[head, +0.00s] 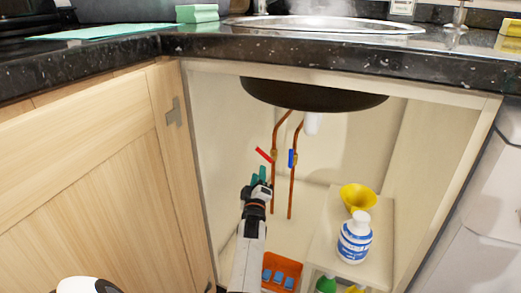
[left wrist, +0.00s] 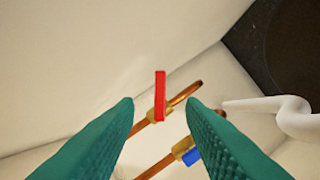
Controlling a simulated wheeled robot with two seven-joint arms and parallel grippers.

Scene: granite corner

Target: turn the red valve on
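The red valve handle (head: 264,155) sits on the left copper pipe under the sink, tilted across the pipe in the head view. In the left wrist view the red valve handle (left wrist: 160,95) stands between the two teal fingers, with its brass body just below it. My left gripper (head: 259,174) reaches into the cabinet just below the red handle. Its fingers (left wrist: 161,102) are apart with a gap around the handle, and I see no contact. My right gripper is not in view.
A blue valve handle (head: 292,158) is on the right copper pipe, close beside. The dark sink bowl (head: 312,95) hangs above. A shelf with a yellow funnel (head: 358,197) and a white-blue bottle (head: 354,238) stands right. An orange tray (head: 283,271) lies below.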

